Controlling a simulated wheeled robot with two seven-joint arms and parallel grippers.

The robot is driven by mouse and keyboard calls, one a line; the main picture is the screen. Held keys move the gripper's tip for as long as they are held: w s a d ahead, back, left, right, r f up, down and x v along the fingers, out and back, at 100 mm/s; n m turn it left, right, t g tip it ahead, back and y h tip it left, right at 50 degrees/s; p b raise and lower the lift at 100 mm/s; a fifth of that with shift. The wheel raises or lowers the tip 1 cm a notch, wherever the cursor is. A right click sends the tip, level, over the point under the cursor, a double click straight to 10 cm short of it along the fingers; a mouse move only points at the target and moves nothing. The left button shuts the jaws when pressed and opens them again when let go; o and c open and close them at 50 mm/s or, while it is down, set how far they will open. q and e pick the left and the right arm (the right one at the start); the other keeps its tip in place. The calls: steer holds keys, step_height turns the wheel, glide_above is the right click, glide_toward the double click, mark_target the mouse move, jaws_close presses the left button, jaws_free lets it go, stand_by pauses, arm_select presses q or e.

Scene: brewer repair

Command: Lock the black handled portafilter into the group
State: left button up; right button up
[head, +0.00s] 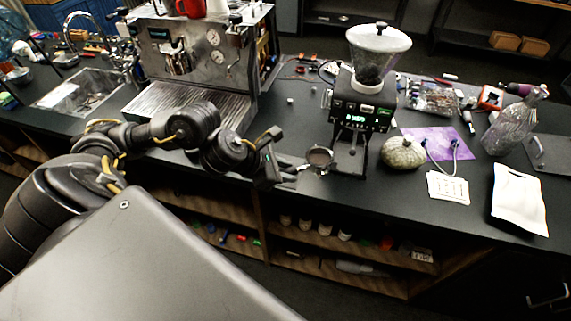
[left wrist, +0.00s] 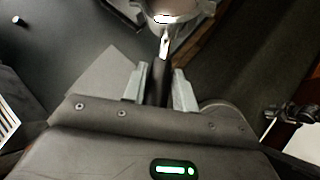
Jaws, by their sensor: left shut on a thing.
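The portafilter (head: 319,157) is held out level in the head view, its round metal basket just left of the grinder. My left gripper (head: 288,174) is shut on its handle above the front edge of the counter. In the left wrist view, the black handle (left wrist: 160,78) lies between the two grey fingers, and the metal basket (left wrist: 170,10) is cut off by the top edge. The espresso machine (head: 207,55) stands to the left, behind my left arm. Its group is hard to make out. My right gripper is in neither view.
The grinder (head: 362,115) with its bean hopper stands close right of the portafilter. The counter between machine and grinder is mostly clear. A sink (head: 80,90) is at far left.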

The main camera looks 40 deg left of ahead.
arm_select(q)
jaws_close()
steer(key=shift+w+d+f+b, duration=0.1)
steer(key=shift+f+b, duration=0.1)
steer(key=shift+b, duration=0.2)
steer(key=w+d+f+m+g+h+b, duration=0.1)
steer(key=d+f+m+g+h+b, duration=0.2)
steer(key=b, duration=0.5)
steer(key=shift+w+d+f+m+b, duration=0.25)
steer(key=shift+d+f+m+b, duration=0.2)
steer(key=shift+d+m, duration=0.75)
